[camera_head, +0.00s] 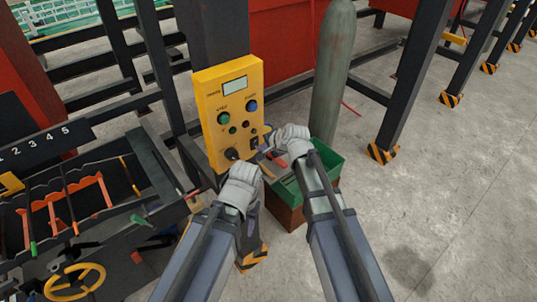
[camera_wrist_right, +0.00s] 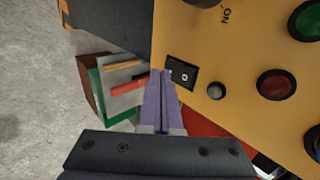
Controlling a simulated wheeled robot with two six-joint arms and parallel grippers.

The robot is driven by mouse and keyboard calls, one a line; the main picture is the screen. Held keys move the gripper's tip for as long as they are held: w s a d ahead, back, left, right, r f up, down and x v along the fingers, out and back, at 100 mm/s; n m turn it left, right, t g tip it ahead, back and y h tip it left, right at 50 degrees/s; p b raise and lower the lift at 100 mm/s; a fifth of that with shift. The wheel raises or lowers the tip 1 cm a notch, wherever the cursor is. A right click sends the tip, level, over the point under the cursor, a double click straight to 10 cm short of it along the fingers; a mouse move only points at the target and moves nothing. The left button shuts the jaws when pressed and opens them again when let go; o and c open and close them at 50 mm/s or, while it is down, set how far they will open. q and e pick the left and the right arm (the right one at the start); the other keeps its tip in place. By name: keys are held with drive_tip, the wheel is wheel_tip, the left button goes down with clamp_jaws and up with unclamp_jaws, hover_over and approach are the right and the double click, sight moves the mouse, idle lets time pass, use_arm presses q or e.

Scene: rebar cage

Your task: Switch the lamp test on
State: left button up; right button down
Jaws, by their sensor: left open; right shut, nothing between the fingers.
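A yellow control box (camera_head: 212,135) stands upright on a dark post, with a display, buttons and a dark knob. A black rocker switch (camera_wrist_right: 181,74) marked with a 0 sits near the panel's edge in the right wrist view. No lamp-test label is readable. My right gripper (camera_wrist_right: 160,75) is shut and empty, its fingertips beside the rocker; contact cannot be told. In the head view, my right gripper (camera_head: 264,145) reaches the panel's lower right. My left gripper (camera_head: 243,174) is open, below the panel's lower edge, its fingers partly hidden.
Other controls are close to the rocker: a small grey button (camera_wrist_right: 216,90), a red button (camera_wrist_right: 277,84) and a green button (camera_wrist_right: 306,20). A green-rimmed bin (camera_head: 327,166) and a grey gas cylinder (camera_head: 333,75) stand right of the box. A dark rack (camera_head: 150,172) stands left.

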drive_tip(key=shift+w+a, duration=0.25)
drive_tip(key=shift+w, duration=0.05)
drive_tip(key=shift+w+a+f, duration=0.1)
drive_tip(key=shift+w, duration=0.05)
idle(0.4)
drive_tip(key=shift+r+p, duration=0.7)
drive_tip(key=shift+r, duration=0.15)
